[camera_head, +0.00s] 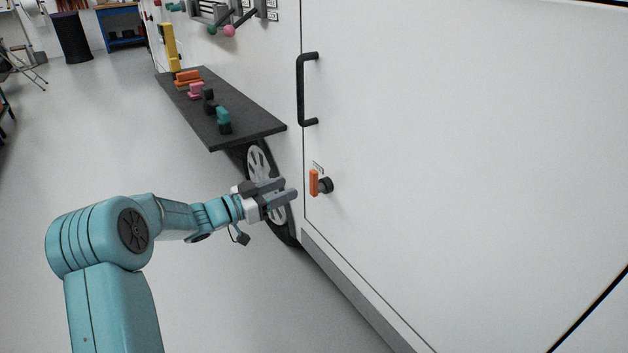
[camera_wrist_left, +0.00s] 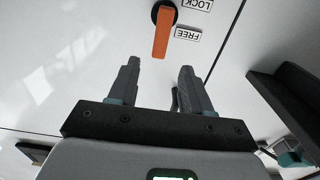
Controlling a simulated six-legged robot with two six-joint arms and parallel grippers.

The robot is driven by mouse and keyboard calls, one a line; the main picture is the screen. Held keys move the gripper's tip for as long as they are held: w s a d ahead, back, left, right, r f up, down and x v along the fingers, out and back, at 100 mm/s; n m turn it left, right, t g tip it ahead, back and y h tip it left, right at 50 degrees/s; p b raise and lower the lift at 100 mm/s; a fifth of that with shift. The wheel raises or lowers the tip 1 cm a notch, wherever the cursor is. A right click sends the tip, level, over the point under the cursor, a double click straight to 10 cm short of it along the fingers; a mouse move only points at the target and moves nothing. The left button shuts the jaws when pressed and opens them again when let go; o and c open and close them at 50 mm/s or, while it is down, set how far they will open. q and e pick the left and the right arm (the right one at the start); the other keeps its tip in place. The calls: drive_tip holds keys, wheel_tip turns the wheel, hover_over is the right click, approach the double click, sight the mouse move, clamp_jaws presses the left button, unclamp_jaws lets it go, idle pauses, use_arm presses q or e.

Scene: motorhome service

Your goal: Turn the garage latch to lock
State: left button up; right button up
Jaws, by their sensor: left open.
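The garage latch has an orange lever (camera_head: 314,183) on a black round hub (camera_head: 327,185), on the white garage door (camera_head: 450,150). In the left wrist view the lever (camera_wrist_left: 162,36) hangs from its hub toward my fingers. A FREE label (camera_wrist_left: 188,34) is beside the lever and a LOCK label (camera_wrist_left: 198,5) is beside the hub, both upside down. My left gripper (camera_head: 289,188) is open and empty, a short gap to the left of the lever in the head view. In the wrist view the lever lies ahead of the gap between its fingers (camera_wrist_left: 160,72). My right gripper is not in view.
A black door handle (camera_head: 301,90) stands out above the latch. A dark shelf (camera_head: 235,125) with several small coloured items juts out to the left, above a wheel (camera_head: 262,165). The grey floor (camera_head: 190,120) at the left is mostly clear.

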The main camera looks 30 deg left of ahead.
sight(311, 179)
use_arm(q)
drive_tip(key=x, duration=0.9)
drive_tip(key=shift+w+d+b, duration=0.2)
drive_tip(key=shift+w+b, duration=0.1)
drive_tip(key=shift+b, duration=0.1)
clamp_jaws()
